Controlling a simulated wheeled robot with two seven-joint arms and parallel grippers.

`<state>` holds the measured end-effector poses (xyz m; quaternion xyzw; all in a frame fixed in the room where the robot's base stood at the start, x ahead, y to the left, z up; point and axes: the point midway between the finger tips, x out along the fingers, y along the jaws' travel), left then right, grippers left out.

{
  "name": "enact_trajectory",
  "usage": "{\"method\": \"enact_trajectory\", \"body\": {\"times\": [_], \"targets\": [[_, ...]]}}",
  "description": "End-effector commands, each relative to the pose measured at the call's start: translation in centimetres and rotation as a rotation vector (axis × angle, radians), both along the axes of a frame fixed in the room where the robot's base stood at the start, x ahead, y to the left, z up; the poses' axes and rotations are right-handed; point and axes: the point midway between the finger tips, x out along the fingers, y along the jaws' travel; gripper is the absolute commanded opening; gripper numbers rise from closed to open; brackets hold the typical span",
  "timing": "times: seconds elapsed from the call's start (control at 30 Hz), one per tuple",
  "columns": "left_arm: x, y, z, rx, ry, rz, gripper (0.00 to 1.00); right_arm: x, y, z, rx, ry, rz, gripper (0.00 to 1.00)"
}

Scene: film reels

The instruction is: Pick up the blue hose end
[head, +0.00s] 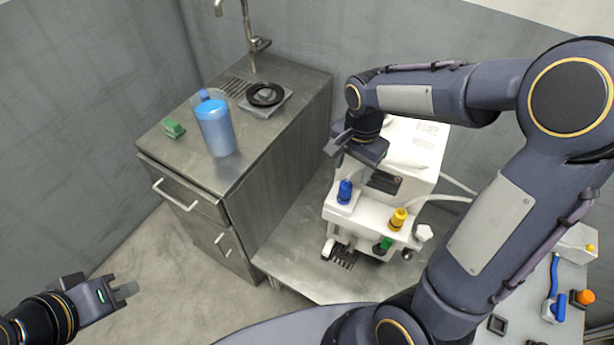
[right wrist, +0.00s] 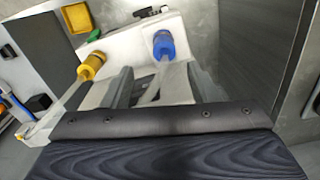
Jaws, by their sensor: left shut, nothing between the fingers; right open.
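The blue hose end (head: 345,191) stands upright on the front left of the white machine (head: 352,213). In the right wrist view, the blue hose end (right wrist: 163,44) sits ahead of the fingers, roughly centred between them, with a pale hose running from it toward me. My right gripper (head: 350,152) is open and empty, above and behind the blue hose end, and apart from it in the head view. Its fingers show in the right wrist view (right wrist: 158,76). My left gripper (head: 125,291) is shut and empty at the lower left, far from the machine.
A yellow hose end (head: 398,218) stands right of the blue one, with a green one (head: 385,244) below. A steel cabinet (head: 285,130) at left carries a blue cup (head: 215,128), a black ring (head: 265,94) and a green block (head: 174,128). A side table (head: 565,325) holds small parts.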

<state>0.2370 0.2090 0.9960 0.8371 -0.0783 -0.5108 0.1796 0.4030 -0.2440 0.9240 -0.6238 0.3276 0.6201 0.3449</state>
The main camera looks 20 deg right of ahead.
Motion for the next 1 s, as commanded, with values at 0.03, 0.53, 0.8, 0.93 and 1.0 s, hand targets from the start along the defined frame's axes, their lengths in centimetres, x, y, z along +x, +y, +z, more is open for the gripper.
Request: {"method": "enact_trajectory", "body": {"times": [0.03,0.53,0.8,0.93,1.0], "targets": [[0.0,0.0,0.0,0.000,0.000,0.000,0.00,0.4,0.0,-0.4,-0.012,0.012,-0.017,0.54],[0.0,0.0,0.2,0.000,0.000,0.000,0.00,0.1,-0.1,-6.2,-0.021,0.022,-0.035,0.54],[0.0,0.0,0.1,0.000,0.000,0.000,0.00,0.2,-0.1,-8.5,-0.020,0.017,-0.034,0.54],[0.0,0.0,0.1,0.000,0.000,0.000,0.00,0.3,-0.1,-8.5,-0.019,0.016,-0.034,0.54],[0.0,0.0,0.1,0.000,0.000,0.000,0.00,0.3,-0.1,-8.5,-0.019,0.016,-0.034,0.51]]}}
